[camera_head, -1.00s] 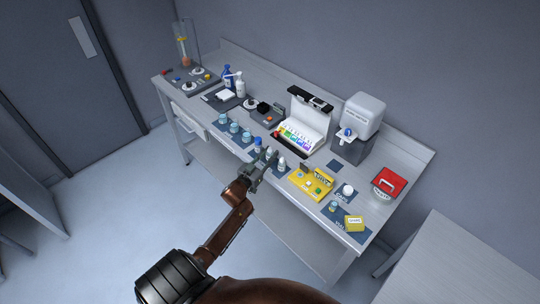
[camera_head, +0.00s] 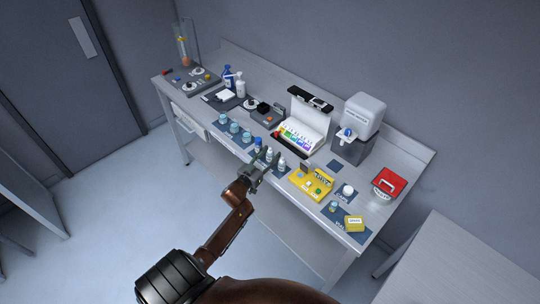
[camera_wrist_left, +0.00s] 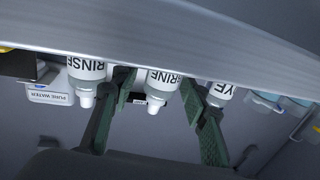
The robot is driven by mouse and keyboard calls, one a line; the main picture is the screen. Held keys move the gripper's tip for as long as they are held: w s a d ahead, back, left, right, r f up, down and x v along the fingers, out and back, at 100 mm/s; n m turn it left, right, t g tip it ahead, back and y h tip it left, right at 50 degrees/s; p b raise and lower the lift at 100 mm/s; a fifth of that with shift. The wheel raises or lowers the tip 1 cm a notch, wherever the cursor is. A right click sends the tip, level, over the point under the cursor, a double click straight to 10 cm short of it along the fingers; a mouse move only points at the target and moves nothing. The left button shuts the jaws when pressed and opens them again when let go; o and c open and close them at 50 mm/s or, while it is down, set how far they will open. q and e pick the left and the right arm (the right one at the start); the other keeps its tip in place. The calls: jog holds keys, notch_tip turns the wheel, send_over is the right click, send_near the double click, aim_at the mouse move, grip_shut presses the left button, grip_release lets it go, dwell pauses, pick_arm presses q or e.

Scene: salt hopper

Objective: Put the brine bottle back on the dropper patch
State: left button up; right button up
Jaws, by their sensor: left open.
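The brine bottle (camera_wrist_left: 161,84), white with a BRINE label, is upside down in the left wrist view, whose picture is inverted. It stands between the two fingers of my left gripper (camera_wrist_left: 160,103), which is open, with a gap visible on each side. In the head view my left gripper (camera_head: 266,158) is at the front edge of the table, among the dropper bottles. The rinse bottle (camera_wrist_left: 86,78) and the dye bottle (camera_wrist_left: 220,93) stand on either side of it. The dark dropper patch (camera_head: 286,173) is mostly hidden by the gripper and bottles. My right gripper is not in view.
Blue-lidded jars (camera_head: 234,128) stand to the left. A yellow tray (camera_head: 311,183) is to the right. A white case with coloured vials (camera_head: 299,134) lies behind.

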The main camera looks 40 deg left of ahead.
pick_arm(q)
jog(key=s+d, duration=0.1)
jog(key=s, duration=1.1)
jog(key=s+d+f+g, duration=0.25)
jog(key=s+f, duration=0.25)
jog(key=f, duration=0.7)
jog(key=s+d+f+g, duration=0.2)
jog(key=s+f+g, duration=0.15)
jog(key=f, duration=0.95)
jog(key=s+d+f+g, duration=0.2)
jog(key=s+f, duration=0.4)
jog(key=f, duration=0.6)
jog(key=s+d+f+m+g, duration=0.1)
jog(key=s+d+f+g, duration=0.2)
jog(key=s+f, duration=0.3)
jog(key=s+d+f+m+g+h, duration=0.1)
jog(key=s+d+f+g, duration=0.2)
jog(key=s, duration=1.2)
jog(key=s+d+f+g+h, duration=0.1)
jog(key=s+d+f+g, duration=0.1)
jog(key=s+d+f, duration=0.5)
jog(key=s+f, duration=0.4)
jog(key=shift+d+f+m+g, duration=0.15)
jog(key=shift+f+m+g, duration=0.05)
jog(key=shift+m+g, duration=0.2)
jog(key=shift+w, duration=0.1)
jog(key=shift+c, duration=0.3)
